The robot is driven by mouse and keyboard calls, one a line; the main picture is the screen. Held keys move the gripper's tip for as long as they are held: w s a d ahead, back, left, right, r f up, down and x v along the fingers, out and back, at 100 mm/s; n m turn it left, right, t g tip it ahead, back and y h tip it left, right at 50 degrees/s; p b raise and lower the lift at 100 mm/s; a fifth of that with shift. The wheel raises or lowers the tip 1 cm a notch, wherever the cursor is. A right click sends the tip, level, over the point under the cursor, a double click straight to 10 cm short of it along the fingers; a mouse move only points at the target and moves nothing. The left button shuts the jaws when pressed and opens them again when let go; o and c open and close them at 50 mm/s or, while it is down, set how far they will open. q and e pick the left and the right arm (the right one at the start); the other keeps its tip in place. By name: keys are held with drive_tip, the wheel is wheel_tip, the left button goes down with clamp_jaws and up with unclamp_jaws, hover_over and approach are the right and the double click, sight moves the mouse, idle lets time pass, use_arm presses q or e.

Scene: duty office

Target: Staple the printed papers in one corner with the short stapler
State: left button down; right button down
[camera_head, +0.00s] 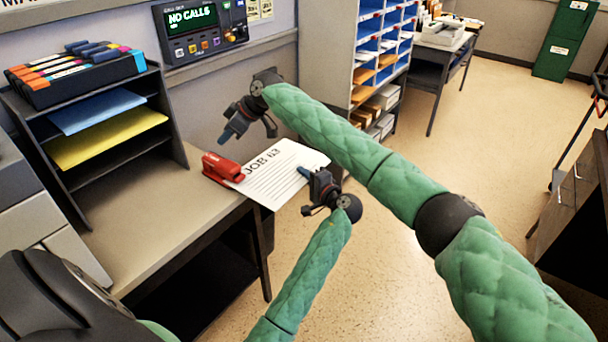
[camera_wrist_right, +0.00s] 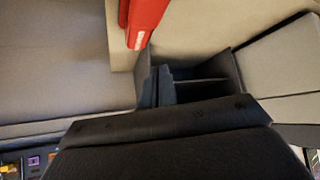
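The short red stapler (camera_head: 222,168) lies at the right edge of the desk and also shows at the top of the right wrist view (camera_wrist_right: 145,18). The printed papers (camera_head: 262,184), headed "JOB", reach out past the desk edge. Their left corner meets the stapler; whether it lies between the jaws is hidden. My left gripper (camera_head: 304,173) is shut on the papers' right edge. My right gripper (camera_head: 228,132) is above and behind the stapler, apart from it. Its fingers look close together and empty, and they show as dark blue-grey tips in the right wrist view (camera_wrist_right: 163,85).
The desk (camera_head: 150,222) has a dark sorter (camera_head: 110,150) with blue and yellow folders and a marker box on top. A call panel (camera_head: 200,30) hangs on the wall. A pigeonhole shelf (camera_head: 338,60) stands behind my arm. Open floor lies to the right.

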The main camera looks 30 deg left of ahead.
drive_tip(key=shift+d+r, duration=0.1)
drive_tip(key=shift+r, duration=0.15)
drive_tip(key=v, duration=1.1)
drive_tip(key=shift+d+r, duration=0.2)
drive_tip(key=shift+r, duration=0.05)
drive_tip(key=shift+w, duration=0.15)
use_arm(q)
drive_tip(key=d, duration=0.9)
drive_tip(key=shift+s+r, duration=0.2)
drive_tip(key=shift+s, duration=0.15)
use_arm(e)
drive_tip(key=shift+r, duration=0.2)
use_arm(q)
drive_tip(key=shift+r, duration=0.15)
use_arm(e)
drive_tip(key=shift+r, duration=0.1)
